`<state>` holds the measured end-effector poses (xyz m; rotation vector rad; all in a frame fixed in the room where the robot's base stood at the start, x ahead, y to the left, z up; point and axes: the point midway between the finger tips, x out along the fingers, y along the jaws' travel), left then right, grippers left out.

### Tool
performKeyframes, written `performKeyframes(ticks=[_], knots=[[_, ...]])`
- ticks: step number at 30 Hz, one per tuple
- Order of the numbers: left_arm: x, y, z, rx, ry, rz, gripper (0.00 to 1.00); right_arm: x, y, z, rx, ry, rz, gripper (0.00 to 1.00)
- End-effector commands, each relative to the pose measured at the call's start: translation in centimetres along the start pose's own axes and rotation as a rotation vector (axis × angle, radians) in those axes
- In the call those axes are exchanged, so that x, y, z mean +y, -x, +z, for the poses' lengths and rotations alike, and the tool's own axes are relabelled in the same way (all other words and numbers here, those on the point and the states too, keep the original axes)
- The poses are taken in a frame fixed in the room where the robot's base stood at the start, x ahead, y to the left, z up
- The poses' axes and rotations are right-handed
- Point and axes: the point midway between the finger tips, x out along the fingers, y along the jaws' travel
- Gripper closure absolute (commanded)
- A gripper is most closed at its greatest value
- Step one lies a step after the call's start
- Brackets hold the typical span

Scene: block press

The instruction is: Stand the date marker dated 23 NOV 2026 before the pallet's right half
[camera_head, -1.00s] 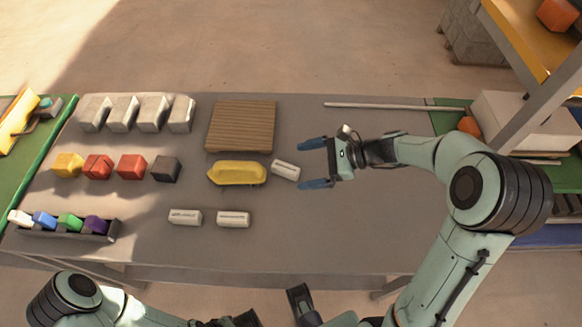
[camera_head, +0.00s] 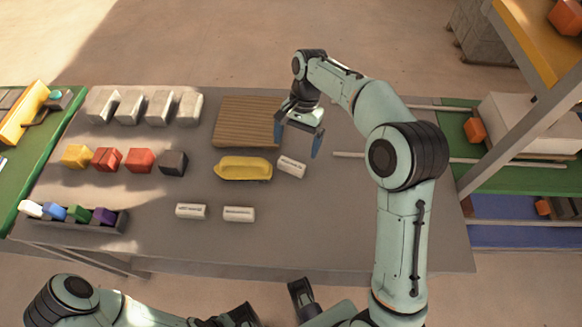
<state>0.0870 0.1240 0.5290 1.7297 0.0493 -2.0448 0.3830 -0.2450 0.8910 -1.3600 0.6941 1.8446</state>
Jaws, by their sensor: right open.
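The slatted wooden pallet (camera_head: 247,123) lies at the back middle of the table. Three small white blocks with dark print look like date markers. One marker (camera_head: 291,167) lies slanted right of the yellow piece; two more, a left one (camera_head: 191,211) and a right one (camera_head: 239,214), lie nearer the front. The print is too small to read. My right gripper (camera_head: 298,145) is open and empty, fingers pointing down, at the pallet's right edge and just behind the slanted marker. My left arm shows at the bottom edge; its jaws cannot be made out clearly.
A yellow boat-shaped piece (camera_head: 243,169) lies in front of the pallet. Coloured cubes (camera_head: 107,159), grey notched blocks (camera_head: 130,108) and a dark rack (camera_head: 92,222) of coloured pieces fill the left. The front right of the table is clear.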

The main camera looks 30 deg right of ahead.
Motion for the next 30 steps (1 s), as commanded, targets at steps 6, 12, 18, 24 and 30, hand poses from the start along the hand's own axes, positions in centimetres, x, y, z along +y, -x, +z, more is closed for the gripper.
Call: performKeyframes(ticks=[6,12,18,24,30], knots=[[0.0,-0.3,-0.2,0.007,-0.001,0.002,1.00,0.0,-2.2,0.0,0.000,-0.001,-0.001,0.00],[-0.1,-0.7,-0.5,0.014,-0.002,0.003,1.00,-0.1,-4.6,-0.1,-0.003,0.000,0.002,0.00],[-0.1,-1.0,-0.7,0.022,-0.003,0.004,1.00,-0.2,-7.1,-0.1,-0.001,-0.001,0.000,0.00],[-0.1,-1.0,-0.8,0.023,-0.003,0.005,1.00,-0.2,-7.4,-0.1,0.000,-0.001,-0.002,0.00],[-0.1,-1.0,-0.8,0.023,-0.003,0.005,1.00,-0.2,-7.3,-0.1,0.000,0.000,-0.002,0.36]])
